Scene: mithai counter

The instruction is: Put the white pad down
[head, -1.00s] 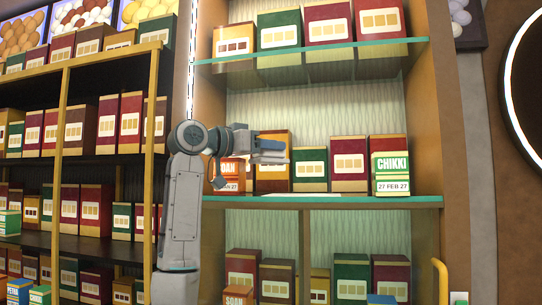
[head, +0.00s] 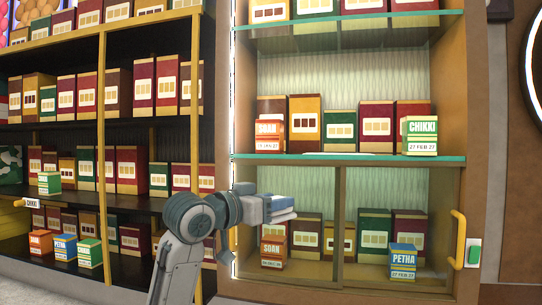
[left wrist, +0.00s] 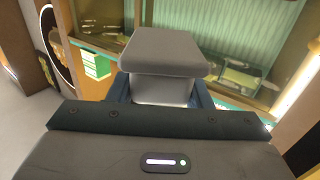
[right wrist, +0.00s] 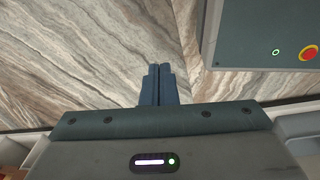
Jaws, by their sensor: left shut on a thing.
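My left gripper (head: 272,205) is shut on the white pad (head: 284,217), a small pale block that shows at its fingertips in the head view. In the left wrist view the pad (left wrist: 165,55) looks grey, with a wide flat top, between the blue fingers of the left gripper (left wrist: 163,92). It is held in the air in front of the cabinet's lower compartment, below the glass shelf (head: 450,159). My right gripper (right wrist: 160,82) shows only in the right wrist view, its fingers together and empty, above a marbled surface.
A flat pale thing (head: 338,155) lies at the front of the glass shelf, near the CHIKKI box (head: 419,136). Below stand a SOAN box (head: 273,250) and a blue PETHA box (head: 403,261). A yellow handle (head: 458,240) is at the right. Dark shelves of boxes fill the left.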

